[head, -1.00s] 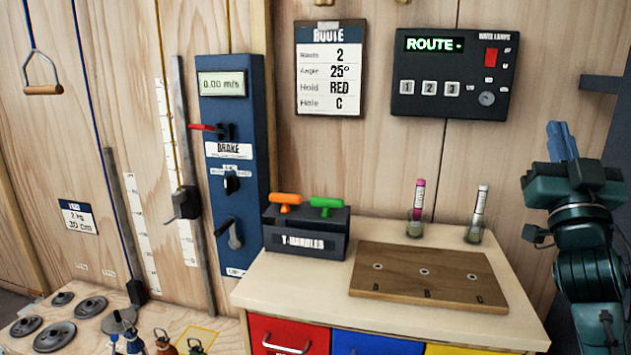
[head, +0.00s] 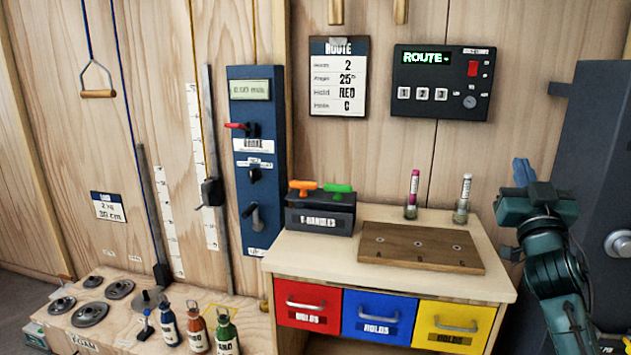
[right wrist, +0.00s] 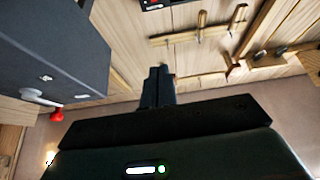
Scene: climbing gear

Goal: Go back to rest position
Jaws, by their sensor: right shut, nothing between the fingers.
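My right gripper (head: 524,172) is raised at the right of the head view, to the right of the wooden cabinet and in front of a dark grey locker. Its blue fingers point up and are shut with nothing between them. The right wrist view also shows the shut fingers (right wrist: 158,88), pointing toward the wooden wall and touching nothing. My left gripper is not in view.
A cabinet (head: 300,252) with red, blue and yellow drawers bears a T-handle box (head: 320,218), a drilled board (head: 420,262) and two tubes. The dark locker (head: 600,190) stands close to my right arm. Bottles and weights stand at lower left.

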